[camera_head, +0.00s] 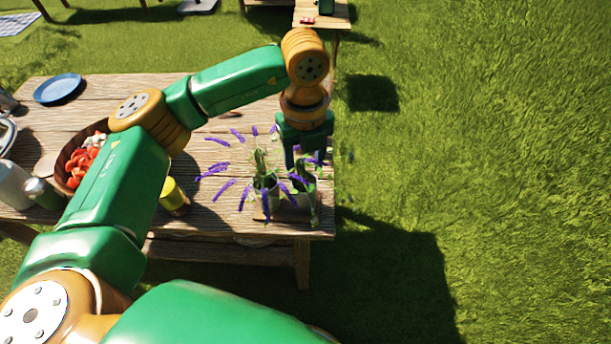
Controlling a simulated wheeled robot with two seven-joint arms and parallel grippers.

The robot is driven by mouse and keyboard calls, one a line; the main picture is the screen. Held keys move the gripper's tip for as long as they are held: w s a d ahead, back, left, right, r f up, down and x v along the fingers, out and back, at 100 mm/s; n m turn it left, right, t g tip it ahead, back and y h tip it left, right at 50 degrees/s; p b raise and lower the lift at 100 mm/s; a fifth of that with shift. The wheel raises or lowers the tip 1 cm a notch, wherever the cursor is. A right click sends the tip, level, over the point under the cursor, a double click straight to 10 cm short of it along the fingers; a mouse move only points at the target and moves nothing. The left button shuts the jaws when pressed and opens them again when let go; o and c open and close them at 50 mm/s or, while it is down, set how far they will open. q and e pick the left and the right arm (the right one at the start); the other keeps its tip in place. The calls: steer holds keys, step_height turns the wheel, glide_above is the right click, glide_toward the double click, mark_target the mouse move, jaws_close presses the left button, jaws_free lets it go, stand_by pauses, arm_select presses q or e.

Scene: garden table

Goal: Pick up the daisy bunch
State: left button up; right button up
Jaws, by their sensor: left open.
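I cannot make out a daisy bunch; the flowers I see are purple, lavender-like sprigs (222,168) with green stems. My left gripper (305,158) is open and points down, right above or behind the right pot's sprigs. Leaves and flowers partly cover its fingertips, so I cannot tell whether it touches a stem. My right gripper is not in view.
The wooden table (222,222) has a bowl of red and white food (72,162), a blue plate (59,88), a yellow-topped jar (172,194) and bottles at left (42,193). My left arm crosses above it. Grass (500,180) lies open to the right.

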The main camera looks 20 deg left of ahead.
arm_select(q)
steer(key=shift+s+f, duration=0.15)
steer(key=shift+f, duration=0.7)
jaws_close()
stand_by(0.8)
